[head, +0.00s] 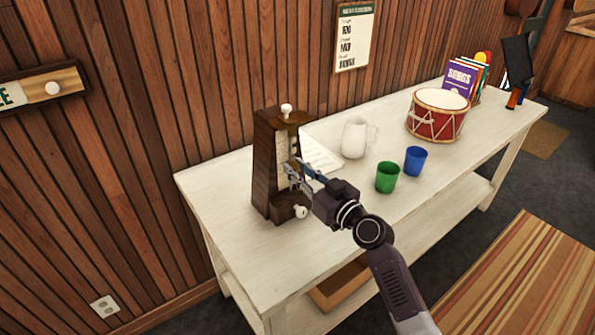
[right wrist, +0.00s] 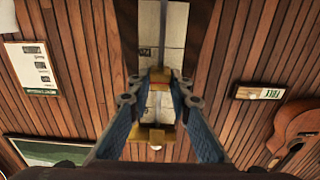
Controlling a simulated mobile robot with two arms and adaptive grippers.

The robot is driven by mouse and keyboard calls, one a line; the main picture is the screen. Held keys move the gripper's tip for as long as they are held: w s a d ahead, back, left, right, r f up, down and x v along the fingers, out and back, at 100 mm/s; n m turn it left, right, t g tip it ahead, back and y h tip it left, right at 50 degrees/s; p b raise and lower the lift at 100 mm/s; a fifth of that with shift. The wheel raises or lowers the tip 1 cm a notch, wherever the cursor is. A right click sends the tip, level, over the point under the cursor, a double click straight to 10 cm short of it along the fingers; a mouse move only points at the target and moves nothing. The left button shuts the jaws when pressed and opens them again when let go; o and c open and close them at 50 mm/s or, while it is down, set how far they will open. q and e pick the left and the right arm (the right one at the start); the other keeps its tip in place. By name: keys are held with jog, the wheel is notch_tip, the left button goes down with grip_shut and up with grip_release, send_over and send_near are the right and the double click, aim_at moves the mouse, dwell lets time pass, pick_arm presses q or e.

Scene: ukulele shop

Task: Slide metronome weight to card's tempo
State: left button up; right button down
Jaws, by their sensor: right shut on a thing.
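The dark wooden metronome (head: 264,165) stands upright at the near left end of the white table, its pale scale facing right. My right gripper (head: 293,172) reaches its front. In the right wrist view, the gripper (right wrist: 160,88) is shut on the brass weight (right wrist: 160,75) in front of the pale scale (right wrist: 163,45). A second brass piece (right wrist: 153,135) shows nearer the metronome's top. A white printed sheet (head: 320,153) lies behind the metronome, partly hidden; its text is too small to read. My left gripper is not in view.
A white mug (head: 354,138), green cup (head: 387,177), blue cup (head: 415,161) and red drum (head: 438,115) stand right of the metronome on the table (head: 335,217). A printed poster (head: 355,37) hangs on the wooden wall behind. The table front is mostly clear.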

jog(key=c, duration=1.8)
grip_release()
jog(key=shift+o, duration=0.2)
jog(key=shift+s+d, duration=0.2)
jog(key=v, duration=1.1)
jog(key=shift+s, duration=0.25)
jog(key=shift+d, duration=0.1)
